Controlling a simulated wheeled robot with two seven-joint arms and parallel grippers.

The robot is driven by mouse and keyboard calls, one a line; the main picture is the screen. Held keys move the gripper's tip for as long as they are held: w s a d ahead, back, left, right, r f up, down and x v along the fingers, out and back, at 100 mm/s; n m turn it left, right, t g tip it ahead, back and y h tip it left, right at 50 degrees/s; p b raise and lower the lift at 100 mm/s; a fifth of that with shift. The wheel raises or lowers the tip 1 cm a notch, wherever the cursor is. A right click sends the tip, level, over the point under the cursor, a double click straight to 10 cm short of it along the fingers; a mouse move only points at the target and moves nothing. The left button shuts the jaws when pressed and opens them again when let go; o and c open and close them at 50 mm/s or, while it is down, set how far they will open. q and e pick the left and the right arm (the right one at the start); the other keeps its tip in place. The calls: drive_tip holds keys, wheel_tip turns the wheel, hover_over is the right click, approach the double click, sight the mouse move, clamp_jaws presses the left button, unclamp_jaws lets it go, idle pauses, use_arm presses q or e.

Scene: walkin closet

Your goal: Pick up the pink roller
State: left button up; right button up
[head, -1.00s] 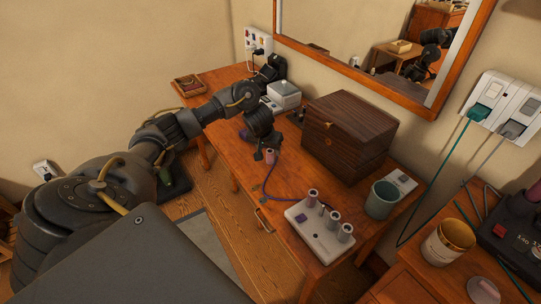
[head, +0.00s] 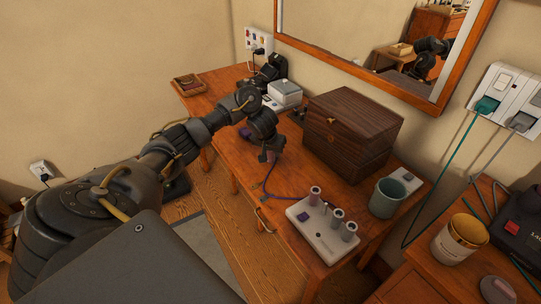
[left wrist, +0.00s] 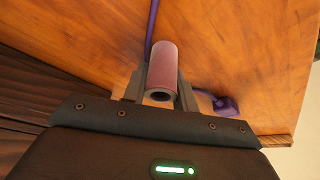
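The pink roller (left wrist: 163,66) shows in the left wrist view between the two fingers of my left gripper (left wrist: 160,88), its hollow end facing the camera. The fingers press close on both its sides, so the gripper looks shut on it. In the head view my left gripper (head: 268,153) is low over the middle of the wooden table (head: 232,150), and the roller is mostly hidden there. I cannot tell whether the roller touches the table. My right gripper is not in view.
A dark wooden box (head: 352,135), a teal cup (head: 386,198) and a grey-white box (head: 285,92) stand along the wall side.

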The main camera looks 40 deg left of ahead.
use_arm(q)
drive_tip(key=c, duration=0.4)
drive_tip(key=shift+c, duration=0.2)
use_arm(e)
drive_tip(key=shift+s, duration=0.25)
use_arm(q)
drive_tip(key=shift+r, duration=0.1)
